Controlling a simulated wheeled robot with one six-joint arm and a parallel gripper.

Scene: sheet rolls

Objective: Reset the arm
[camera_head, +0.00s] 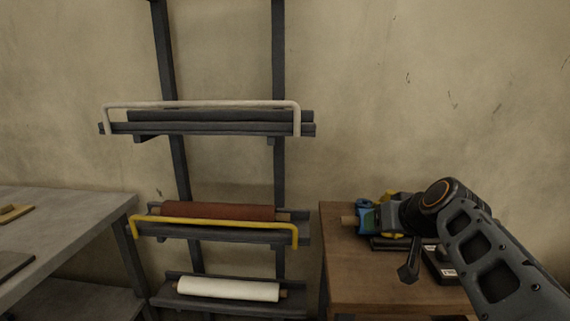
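My arm (490,262) reaches in from the lower right, over the wooden table. My gripper (400,232) is at its end, above the left half of that table. A dark pointed part hangs below the wrist. The fingertips are dark and partly hidden, so I cannot tell whether they are open or shut. A small blue and green object (367,215) with a wooden-looking end shows just left of the gripper. I cannot tell whether it is touched or held, or only lies behind the gripper.
The wooden table (345,270) also bears a dark box (440,268). Left of it stands a dark rack with a top shelf (215,128), a brown-red roll (218,211) behind a yellow bar (215,223), and a white roll (228,289). A grey workbench (70,220) is at far left.

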